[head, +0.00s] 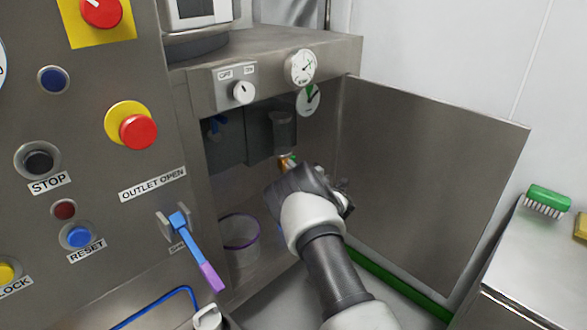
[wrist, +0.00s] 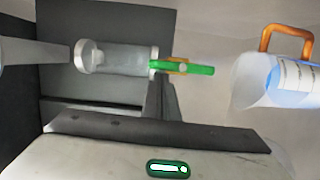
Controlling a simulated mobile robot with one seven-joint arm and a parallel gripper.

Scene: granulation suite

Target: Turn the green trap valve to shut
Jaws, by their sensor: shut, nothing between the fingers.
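The green trap valve handle (wrist: 186,67) shows in the wrist view at the end of a clear cylindrical trap (wrist: 125,60), with a brass-coloured body partly behind it. The handle lies roughly in line with the trap's length. In the head view the clear trap (head: 283,132) hangs inside the open cabinet, and my gripper hides most of the valve below it. My gripper (head: 289,170) reaches into the cabinet. Its shut fingers (wrist: 162,84) are empty and appear close beside the handle in the wrist view; I cannot tell whether they touch it.
The cabinet door (head: 430,170) stands open at right. A purple-rimmed clear container (head: 240,245) stands on the cabinet floor. A jug with an orange handle (wrist: 275,80) shows in the wrist view. A blue lever with purple tip (head: 193,245) sticks out from the control panel at left.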

